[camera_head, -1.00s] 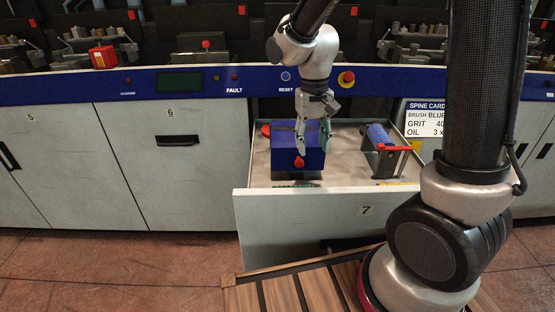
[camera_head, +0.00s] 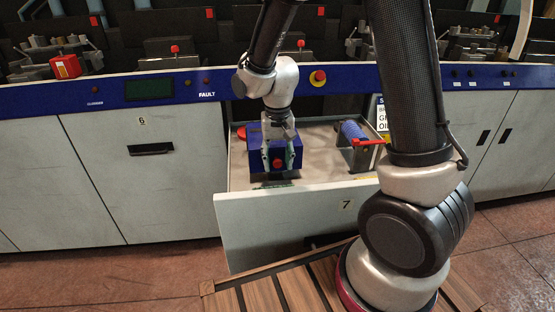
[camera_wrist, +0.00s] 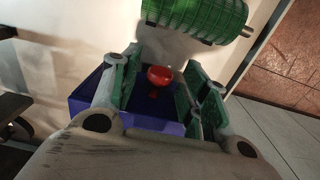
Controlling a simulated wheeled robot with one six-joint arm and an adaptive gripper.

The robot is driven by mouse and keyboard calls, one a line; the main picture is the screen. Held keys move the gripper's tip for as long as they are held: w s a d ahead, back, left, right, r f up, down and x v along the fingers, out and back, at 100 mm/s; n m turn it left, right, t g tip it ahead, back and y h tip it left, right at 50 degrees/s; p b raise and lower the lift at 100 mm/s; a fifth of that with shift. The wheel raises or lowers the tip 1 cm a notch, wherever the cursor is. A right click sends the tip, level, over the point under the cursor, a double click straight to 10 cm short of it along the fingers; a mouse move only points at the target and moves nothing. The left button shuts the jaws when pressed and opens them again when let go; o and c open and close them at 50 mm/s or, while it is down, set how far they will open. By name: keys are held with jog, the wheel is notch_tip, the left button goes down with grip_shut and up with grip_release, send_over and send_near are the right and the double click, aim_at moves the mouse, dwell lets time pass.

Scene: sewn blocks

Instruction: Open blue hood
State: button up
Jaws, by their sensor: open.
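The blue hood (camera_head: 260,153) is a box-shaped cover with a red knob (camera_head: 278,163) on its front, inside the pulled-out drawer 7. My gripper (camera_head: 279,155) points down over the hood, with its fingers on either side of the knob. In the wrist view the open fingers (camera_wrist: 156,85) have green pads, and the red knob (camera_wrist: 160,76) shows between them, apart from both pads. Part of the blue hood (camera_wrist: 86,96) shows beneath the fingers, much of it hidden by my gripper.
Drawer 7 (camera_head: 290,220) stands open, its front panel close to the wooden slatted platform (camera_head: 290,290). A blue roller with a red handle (camera_head: 352,132) sits at the drawer's right. A green ridged roller (camera_wrist: 195,15) lies near the drawer wall in the wrist view.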

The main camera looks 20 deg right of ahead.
jog(key=shift+f, duration=0.15)
grip_shut()
jog(key=shift+r+g, duration=0.4)
jog(key=shift+r, duration=0.25)
jog(key=r+g, duration=0.1)
jog(key=r, duration=0.1)
jog(key=w+r+g, duration=0.1)
jog(key=r+g, duration=0.1)
jog(key=r, duration=0.1)
jog(key=w+r+g+y, duration=0.1)
jog(key=r, duration=0.1)
jog(key=shift+w+d+r, duration=0.1)
jog(key=shift+d+r, duration=0.1)
jog(key=shift+r, duration=0.05)
jog(key=w+d+r+g+y, duration=0.1)
jog(key=w+r+g, duration=0.4)
jog(key=r, duration=0.2)
jog(key=shift+w+g, duration=0.15)
jog(key=shift+g, duration=0.25)
